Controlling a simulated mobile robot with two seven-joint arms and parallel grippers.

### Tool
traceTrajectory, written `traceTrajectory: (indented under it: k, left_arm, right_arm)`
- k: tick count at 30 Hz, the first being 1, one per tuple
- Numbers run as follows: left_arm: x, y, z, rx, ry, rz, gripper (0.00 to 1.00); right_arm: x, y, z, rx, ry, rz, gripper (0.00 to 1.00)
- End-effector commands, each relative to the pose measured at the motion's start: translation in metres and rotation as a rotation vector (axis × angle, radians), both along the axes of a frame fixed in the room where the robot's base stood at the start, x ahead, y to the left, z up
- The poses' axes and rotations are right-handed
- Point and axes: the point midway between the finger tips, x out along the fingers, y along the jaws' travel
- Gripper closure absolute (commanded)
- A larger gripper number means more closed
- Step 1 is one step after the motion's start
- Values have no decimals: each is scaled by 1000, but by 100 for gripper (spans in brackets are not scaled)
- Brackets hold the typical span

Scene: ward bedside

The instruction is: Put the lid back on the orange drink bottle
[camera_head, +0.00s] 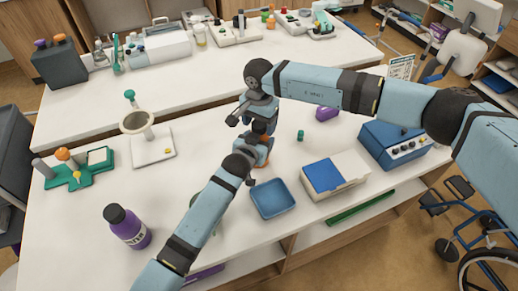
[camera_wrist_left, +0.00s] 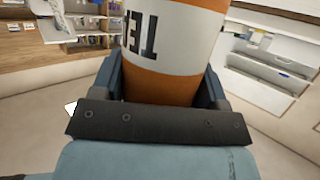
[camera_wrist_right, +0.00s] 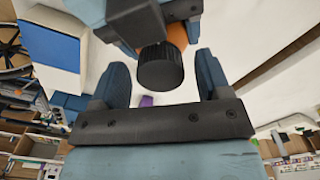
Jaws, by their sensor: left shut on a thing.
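The orange drink bottle (camera_head: 265,146), with a white lettered label, is held in my left gripper (camera_head: 257,163) near the table's middle. In the left wrist view the bottle (camera_wrist_left: 165,85) fills the space between the fingers. The black lid (camera_wrist_right: 160,70) is at the bottle's end in the right wrist view, with orange (camera_wrist_right: 177,36) just behind it; I cannot tell how firmly it is seated. My right gripper (camera_wrist_right: 160,78) is open, its fingers either side of the lid with gaps. In the head view my right gripper (camera_head: 247,116) is above the bottle.
A blue tray (camera_head: 272,199) and a blue-and-white box (camera_head: 335,176) lie close in front. A purple bottle (camera_head: 127,227) stands front left. A small green item (camera_head: 301,134) and a purple item (camera_head: 327,113) are to the right. A mortar stand (camera_head: 152,149) is left.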

Motion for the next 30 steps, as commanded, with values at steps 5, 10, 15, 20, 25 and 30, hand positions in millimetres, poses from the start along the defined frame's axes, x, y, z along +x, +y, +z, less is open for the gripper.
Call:
traceTrajectory:
  k: [5, 10, 15, 20, 25, 30]
  left_arm:
    - [0, 0, 0, 0, 0, 0, 99]
    - [0, 0, 0, 0, 0, 0, 99]
    - [0, 0, 0, 0, 0, 0, 99]
    - [0, 0, 0, 1, 0, 0, 99]
    - [0, 0, 0, 0, 0, 0, 99]
    - [0, 0, 0, 1, 0, 0, 99]
  right_arm:
    - [0, 0, 0, 0, 0, 1, 25]
    - [0, 0, 3, 1, -1, 1, 25]
    - [1, 0, 26, 1, -4, 2, 25]
    - [1, 0, 61, 1, -4, 2, 25]
    - [0, 0, 94, 0, -2, 2, 25]
    - [0, 0, 114, 0, -1, 1, 25]
